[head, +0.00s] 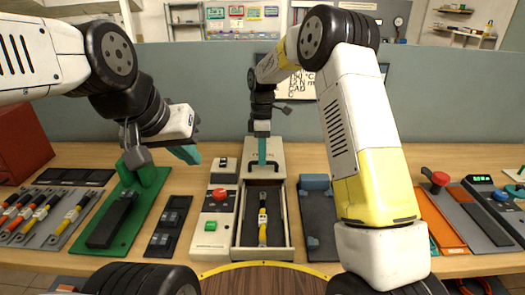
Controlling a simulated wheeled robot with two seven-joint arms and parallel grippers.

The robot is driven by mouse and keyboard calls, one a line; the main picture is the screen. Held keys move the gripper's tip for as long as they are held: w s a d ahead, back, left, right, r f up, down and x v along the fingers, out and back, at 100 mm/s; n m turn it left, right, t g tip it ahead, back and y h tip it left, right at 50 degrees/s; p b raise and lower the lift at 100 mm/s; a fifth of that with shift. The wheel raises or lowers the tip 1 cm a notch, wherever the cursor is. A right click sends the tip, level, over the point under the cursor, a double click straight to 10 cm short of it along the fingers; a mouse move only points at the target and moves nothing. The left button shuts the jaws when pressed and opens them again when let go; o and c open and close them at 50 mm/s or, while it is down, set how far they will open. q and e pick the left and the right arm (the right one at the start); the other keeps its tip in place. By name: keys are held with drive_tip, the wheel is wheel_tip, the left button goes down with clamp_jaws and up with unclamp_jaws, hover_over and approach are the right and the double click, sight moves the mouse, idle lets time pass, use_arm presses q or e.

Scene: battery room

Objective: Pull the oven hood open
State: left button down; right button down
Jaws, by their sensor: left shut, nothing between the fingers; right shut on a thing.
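The oven (240,248) is a pale, long box on the middle of the bench, with its open bay facing me. A yellow and black battery cell (262,222) lies in the bay. The pale oven hood (289,158) stands at the back end, with a dark handle (251,170) on it; the front part of the bay is uncovered. My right gripper (262,160) reaches down from above with teal fingertips and is shut on the handle; the exact contact is small and partly hidden. My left gripper (188,155) is shut and empty, above the bench to the left.
Beside the oven is a control panel (213,225) with red and green buttons. A green stand (130,210) and a rack of cells (45,215) lie left. A dark tray (318,225) and an orange tray (440,225) lie right. A grey partition (215,85) stands behind.

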drive_tip(key=c, duration=1.5)
unclamp_jaws()
drive_tip(key=shift+o, duration=0.2)
drive_tip(key=shift+r, duration=0.1)
wheel_tip(320, 180, up, 8)
drive_tip(key=w, duration=0.1)
drive_tip(key=shift+w+f, duration=0.2)
